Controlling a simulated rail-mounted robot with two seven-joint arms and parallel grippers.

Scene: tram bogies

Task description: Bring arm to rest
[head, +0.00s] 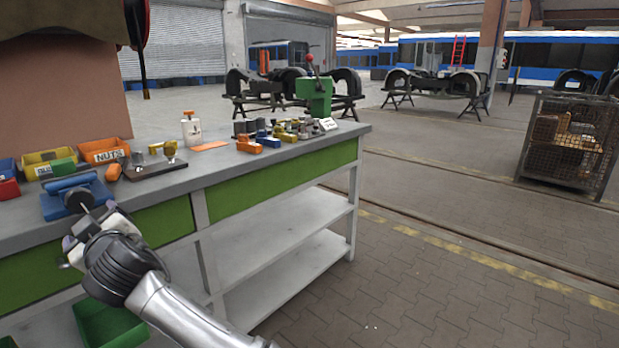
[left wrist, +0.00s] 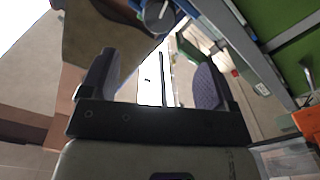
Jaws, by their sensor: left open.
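My left gripper (head: 93,222) is at the front edge of the workbench (head: 225,175), just in front of the blue vise (head: 85,193). Its arm reaches up and left from the bottom of the head view. In the left wrist view the two dark finger pads stand wide apart, and the gripper (left wrist: 152,80) is open with nothing between them. A round grey part of the vise (left wrist: 158,15) shows beyond the fingers at the top. In the head view I cannot tell whether the gripper touches the vise. My right gripper is not in view.
On the bench are an orange NUTS bin (head: 104,151), a yellow bin (head: 50,160), a white bottle (head: 191,130), several small parts and a green press (head: 316,97). A green crate (head: 110,322) is below. A wire cage (head: 570,147) stands right. The paved floor between is clear.

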